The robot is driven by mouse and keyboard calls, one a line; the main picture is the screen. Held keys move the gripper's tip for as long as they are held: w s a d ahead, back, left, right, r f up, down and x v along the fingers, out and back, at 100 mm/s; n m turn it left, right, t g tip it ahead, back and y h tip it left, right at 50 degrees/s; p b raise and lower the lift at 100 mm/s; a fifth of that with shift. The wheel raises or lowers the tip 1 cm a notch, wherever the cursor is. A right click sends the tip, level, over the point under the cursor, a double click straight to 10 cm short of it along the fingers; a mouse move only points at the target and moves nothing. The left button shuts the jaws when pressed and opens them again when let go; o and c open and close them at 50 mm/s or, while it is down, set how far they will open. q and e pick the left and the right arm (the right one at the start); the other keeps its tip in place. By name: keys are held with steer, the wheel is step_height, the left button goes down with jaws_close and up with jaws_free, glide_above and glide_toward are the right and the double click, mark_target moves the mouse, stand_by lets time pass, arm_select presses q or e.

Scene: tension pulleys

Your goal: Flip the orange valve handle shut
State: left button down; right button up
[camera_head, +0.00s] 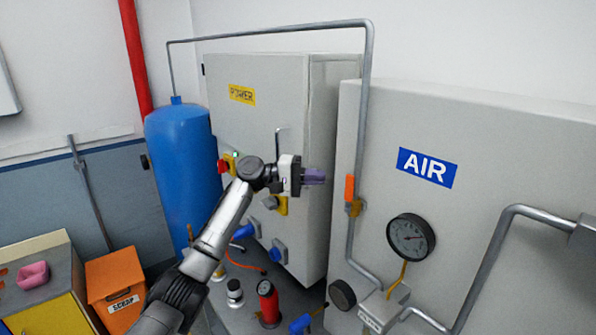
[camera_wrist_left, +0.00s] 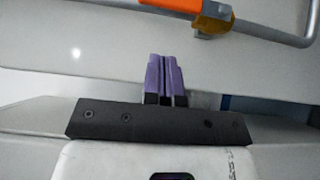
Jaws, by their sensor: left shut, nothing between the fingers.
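The orange valve handle (camera_head: 349,188) stands upright along the grey vertical pipe, above a brass valve body (camera_head: 355,208), to the left of the AIR sign. In the left wrist view the orange handle (camera_wrist_left: 170,5) shows at the top edge with the brass body (camera_wrist_left: 212,20) on the pipe. My left gripper (camera_head: 316,176) is shut and empty, its purple fingers pointing right, a little left of the handle and apart from it. The shut fingers (camera_wrist_left: 164,75) also show in the left wrist view, below the handle. My right gripper is in neither view.
The AIR panel (camera_head: 470,215) carries a round gauge (camera_head: 411,237) and pipework. The POWER cabinet (camera_head: 262,75) stands behind my left arm. A blue tank (camera_head: 180,160), an orange scrap bin (camera_head: 116,285) and a red cylinder (camera_head: 268,302) stand around it.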

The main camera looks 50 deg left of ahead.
mark_target(347, 184)
arm_select(q)
steer(key=shift+w+d+p, duration=0.15)
steer(key=shift+d+p, duration=0.25)
steer(key=shift+d, duration=0.85)
steer(key=shift+w+d+p, duration=0.1)
steer(key=shift+d+p, duration=0.3)
steer(key=shift+d, duration=0.85)
steer(key=shift+d+r+m+g+y+p, duration=0.15)
steer(key=shift+d+m+g+y+p, duration=0.15)
steer(key=shift+m+p, duration=0.1)
